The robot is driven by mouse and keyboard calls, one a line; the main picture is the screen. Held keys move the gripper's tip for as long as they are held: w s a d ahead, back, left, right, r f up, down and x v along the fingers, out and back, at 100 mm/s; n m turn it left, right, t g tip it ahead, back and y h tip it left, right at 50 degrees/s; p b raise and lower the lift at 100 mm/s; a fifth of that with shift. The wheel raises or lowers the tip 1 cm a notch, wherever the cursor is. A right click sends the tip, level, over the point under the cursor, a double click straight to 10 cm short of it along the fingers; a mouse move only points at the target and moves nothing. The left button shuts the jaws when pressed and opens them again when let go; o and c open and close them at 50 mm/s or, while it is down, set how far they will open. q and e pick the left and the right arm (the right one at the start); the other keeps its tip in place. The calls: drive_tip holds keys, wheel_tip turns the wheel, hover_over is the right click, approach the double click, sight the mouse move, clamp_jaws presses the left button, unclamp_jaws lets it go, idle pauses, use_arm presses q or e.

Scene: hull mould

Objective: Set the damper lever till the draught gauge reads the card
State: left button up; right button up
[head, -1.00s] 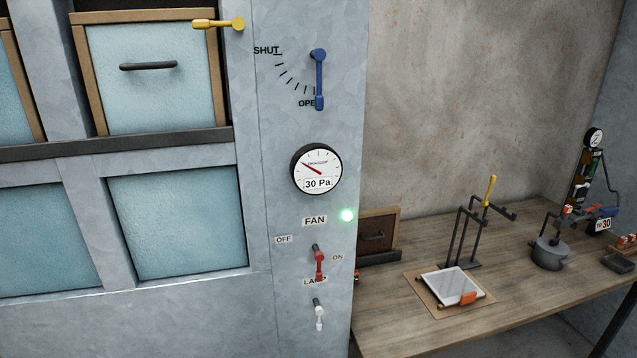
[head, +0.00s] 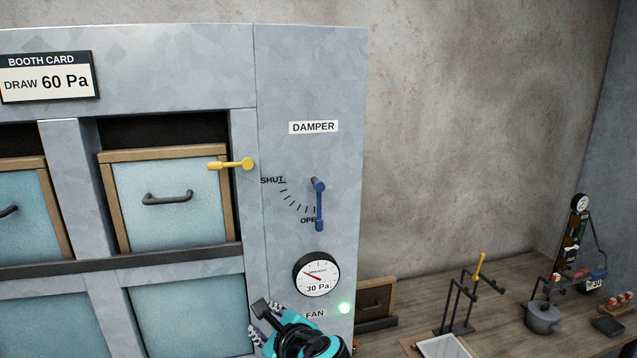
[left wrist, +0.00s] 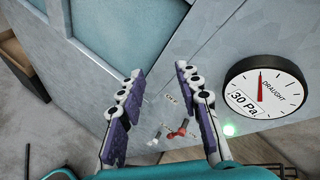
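The blue damper lever (head: 319,205) hangs straight down at the OPEN end of its scale on the grey panel. The draught gauge (head: 316,275) below it reads 30 Pa; it also shows in the left wrist view (left wrist: 265,87). The booth card (head: 47,77) at the upper left says DRAW 60 Pa. My left gripper (head: 262,318) is at the bottom of the head view, below and left of the gauge. In the left wrist view its two fingers (left wrist: 155,92) stand apart with nothing between them. My right gripper is not in view.
A yellow latch handle (head: 232,164) sticks out left of the lever, beside a framed filter (head: 165,205). A green lamp (head: 344,308) glows by the FAN label. The red fan switch (left wrist: 178,132) shows in the left wrist view. A wooden bench (head: 505,310) stands at right.

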use_arm(q)
drive_tip(key=w+d+r+m+t+y+p, duration=0.1)
drive_tip(key=w+d+r+m+t+p, duration=0.2)
drive_tip(key=r, duration=0.4)
drive_tip(key=d+r+m+p, duration=0.1)
drive_tip(key=d+r+m, duration=0.2)
drive_tip(key=d+r, duration=0.3)
drive_tip(key=m+t+p, duration=0.2)
drive_tip(key=m, duration=0.1)
approach(321, 214)
drive_tip(key=x, duration=1)
drive_tip(key=shift+w+a+p, duration=0.25)
drive_tip(key=shift+w+p, duration=0.1)
drive_tip(key=shift+p, duration=0.05)
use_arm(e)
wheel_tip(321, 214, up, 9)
use_arm(q)
clamp_jaws()
